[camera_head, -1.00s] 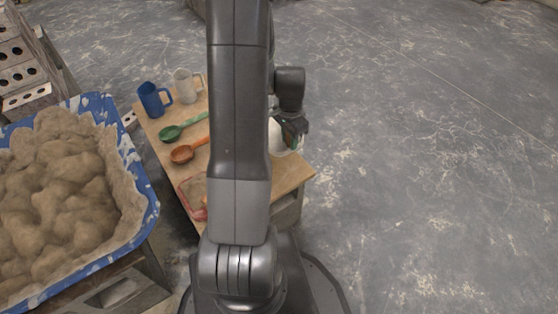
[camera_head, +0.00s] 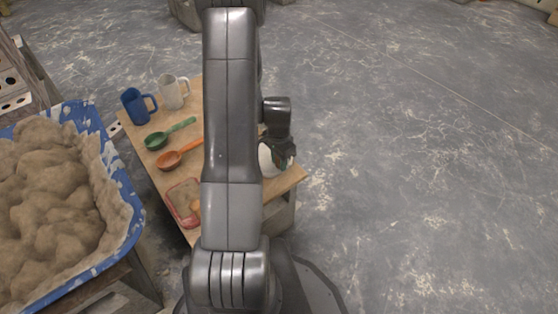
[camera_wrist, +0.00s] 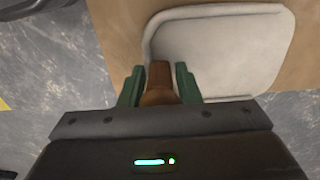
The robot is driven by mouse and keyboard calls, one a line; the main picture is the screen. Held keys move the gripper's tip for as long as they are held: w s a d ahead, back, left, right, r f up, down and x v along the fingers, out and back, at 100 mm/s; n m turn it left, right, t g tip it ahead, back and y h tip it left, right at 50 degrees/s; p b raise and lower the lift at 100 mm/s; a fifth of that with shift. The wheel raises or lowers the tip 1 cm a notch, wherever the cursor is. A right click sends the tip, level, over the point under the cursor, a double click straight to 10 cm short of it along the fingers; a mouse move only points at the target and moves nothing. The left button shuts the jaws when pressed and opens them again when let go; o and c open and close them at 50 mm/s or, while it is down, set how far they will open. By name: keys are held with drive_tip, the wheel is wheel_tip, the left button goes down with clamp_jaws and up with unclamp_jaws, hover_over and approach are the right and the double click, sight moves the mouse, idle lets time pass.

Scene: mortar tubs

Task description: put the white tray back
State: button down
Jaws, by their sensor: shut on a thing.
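The white tray (camera_wrist: 220,50) has a pale rounded rim and a brown handle (camera_wrist: 158,82) at its near side in the wrist view. My gripper (camera_wrist: 160,84) is shut on this handle between its green fingers. In the head view the white tray (camera_head: 266,160) shows partly beside my gripper (camera_head: 280,150), over the right side of the wooden table (camera_head: 285,183). My arm hides part of it there. I cannot tell whether the tray touches the tabletop.
On the table's left side stand a blue mug (camera_head: 137,106) and a pale mug (camera_head: 173,92). A green scoop (camera_head: 158,140), an orange scoop (camera_head: 170,159) and a red tray (camera_head: 182,200) lie there too. A blue mortar tub (camera_head: 128,215) stands left. Open floor lies right.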

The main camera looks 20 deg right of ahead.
drive_tip(key=c, duration=1.1)
unclamp_jaws()
drive_tip(key=shift+f, duration=0.1)
drive_tip(key=shift+o, duration=0.2)
wheel_tip(320, 180, up, 12)
drive_tip(key=p, duration=0.3)
drive_tip(key=shift+p, duration=0.4)
